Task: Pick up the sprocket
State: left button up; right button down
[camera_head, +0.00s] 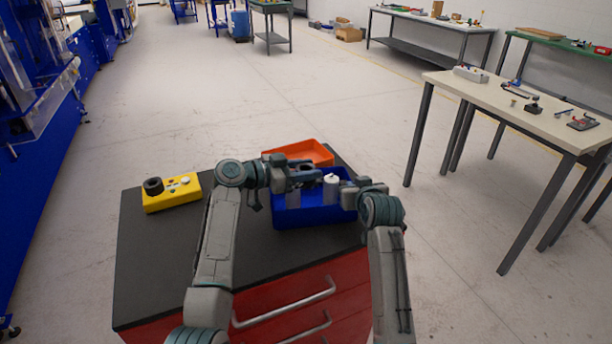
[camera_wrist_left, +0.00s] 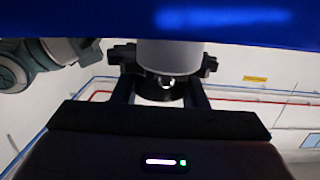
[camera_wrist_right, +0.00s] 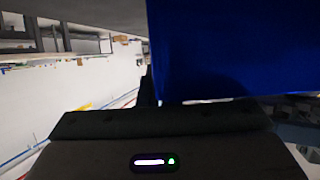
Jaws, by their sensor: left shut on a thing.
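My left gripper (camera_head: 303,177) is over the blue bin (camera_head: 310,216). In the left wrist view its fingers (camera_wrist_left: 160,92) are shut on a dark piece that sits against a light grey cylinder (camera_wrist_left: 169,57). This dark piece may be the sprocket, but its outline is too dark to tell teeth. In the head view a white cylinder (camera_head: 331,190) stands in the bin between my two grippers. My right gripper (camera_head: 347,187) is at the bin's right side. In the right wrist view blue bin wall (camera_wrist_right: 210,60) fills the right half and only one finger shows.
A yellow block (camera_head: 178,192) with a dark ring and small parts lies on the dark cabinet top (camera_head: 150,255) at the left. An orange bin (camera_head: 305,151) stands behind the blue one. A light worktable (camera_head: 500,95) with parts stands apart at the right.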

pick_arm(q)
notch_tip(320, 180, up, 12)
jog(key=a+n+t+y, duration=0.2)
jog(key=n+t+y, duration=0.1)
jog(key=n+t, duration=0.15)
jog(key=shift+t, duration=0.55)
jog(key=f, duration=0.6)
jog(key=a+f, duration=0.1)
jog(key=f, duration=0.2)
jog(key=shift+s+f, duration=0.15)
jog(key=shift+f, duration=0.1)
jog(key=shift+y, duration=0.3)
